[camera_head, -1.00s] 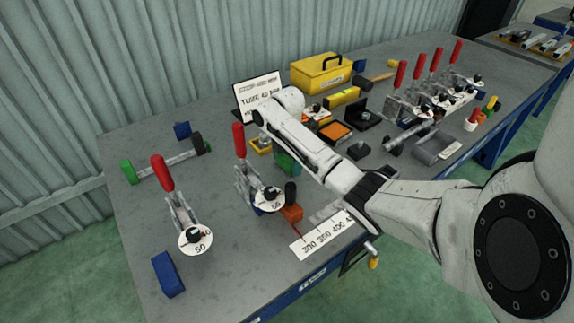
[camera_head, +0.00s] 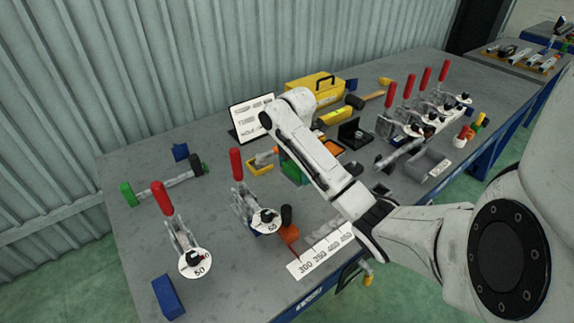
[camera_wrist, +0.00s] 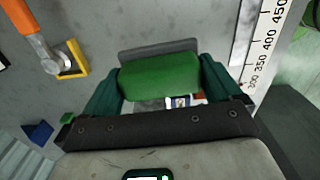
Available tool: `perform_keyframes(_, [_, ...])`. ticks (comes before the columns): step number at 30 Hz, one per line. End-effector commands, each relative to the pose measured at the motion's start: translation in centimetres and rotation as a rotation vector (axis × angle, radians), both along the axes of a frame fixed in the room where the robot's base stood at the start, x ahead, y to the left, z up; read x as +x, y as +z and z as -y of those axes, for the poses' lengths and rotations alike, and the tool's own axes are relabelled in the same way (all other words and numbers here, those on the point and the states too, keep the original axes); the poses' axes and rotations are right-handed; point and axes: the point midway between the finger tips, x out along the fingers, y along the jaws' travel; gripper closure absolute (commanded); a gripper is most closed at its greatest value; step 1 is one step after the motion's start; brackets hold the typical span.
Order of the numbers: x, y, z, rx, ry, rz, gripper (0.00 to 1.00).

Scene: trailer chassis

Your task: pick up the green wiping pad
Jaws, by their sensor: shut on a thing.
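The green wiping pad (camera_wrist: 160,82) shows in the wrist view as a green block with a grey plate along its far side. My gripper (camera_wrist: 161,86) has its two dark green fingers on either side of the pad, shut on it. In the head view my gripper (camera_head: 293,171) is a green patch mostly hidden behind my arm, over the middle of the bench. There the pad cannot be told apart from the fingers. The gap between the pad and the bench is unclear.
A yellow holder (camera_head: 260,166) with an orange-handled tool lies left of my gripper. A red-handled clamp (camera_head: 243,200) and a white ruler (camera_head: 322,252) are nearer the front. A white sign (camera_head: 250,118) stands behind.

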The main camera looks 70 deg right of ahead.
Motion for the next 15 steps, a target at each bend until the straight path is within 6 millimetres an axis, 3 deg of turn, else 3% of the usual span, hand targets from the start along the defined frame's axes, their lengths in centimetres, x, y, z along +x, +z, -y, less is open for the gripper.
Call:
perform_keyframes(1, [-1.1,1.3,-0.3,0.002,-0.005,0.000,0.44])
perform_keyframes(3, [-2.3,1.9,-0.9,0.002,-0.004,0.001,0.44])
perform_keyframes(15, [-7.2,3.7,-3.0,0.002,-0.002,0.001,0.44])
